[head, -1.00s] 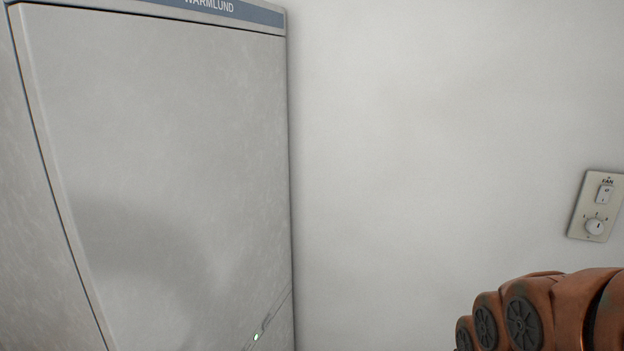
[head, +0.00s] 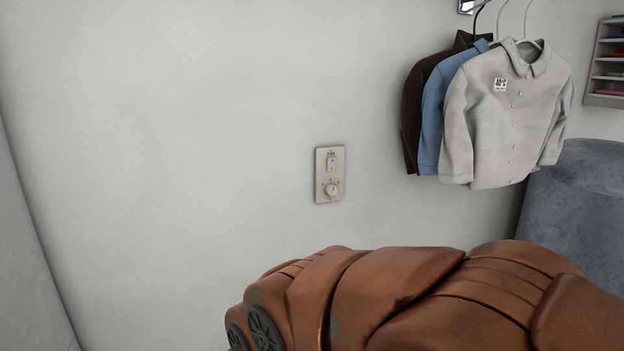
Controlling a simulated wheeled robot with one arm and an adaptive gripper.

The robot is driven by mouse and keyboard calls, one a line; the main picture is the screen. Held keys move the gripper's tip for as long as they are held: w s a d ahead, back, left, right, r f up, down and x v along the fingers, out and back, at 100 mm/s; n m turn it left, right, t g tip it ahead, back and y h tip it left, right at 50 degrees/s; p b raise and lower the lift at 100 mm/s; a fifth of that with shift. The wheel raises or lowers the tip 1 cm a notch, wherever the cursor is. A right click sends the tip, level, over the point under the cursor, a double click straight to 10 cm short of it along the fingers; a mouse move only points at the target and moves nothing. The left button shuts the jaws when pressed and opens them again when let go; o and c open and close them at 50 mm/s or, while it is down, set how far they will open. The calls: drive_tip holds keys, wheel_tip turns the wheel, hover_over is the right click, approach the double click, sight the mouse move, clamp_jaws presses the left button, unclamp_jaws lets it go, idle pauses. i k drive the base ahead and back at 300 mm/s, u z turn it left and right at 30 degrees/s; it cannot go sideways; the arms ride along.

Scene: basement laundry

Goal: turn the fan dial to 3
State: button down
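The fan plate (head: 321,195) is a small cream panel on the white wall, near the middle of the head view. It carries a switch (head: 332,160) at the top and the round white fan dial (head: 332,189) below it. The dial's pointer and numbers are too small to read. My copper-coloured arm crosses the lower part of the picture, below the plate and apart from it in the view. My gripper is not in the picture.
Several shirts hang right of the plate, a pale one (head: 500,130) in front of a blue and a dark one. A grey rounded object (head: 580,205) stands below them. A shelf rack (head: 606,75) is at the right edge. The wall around the plate is bare.

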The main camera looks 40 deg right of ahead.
sight(330, 189)
drive_tip(key=z, duration=1.2)
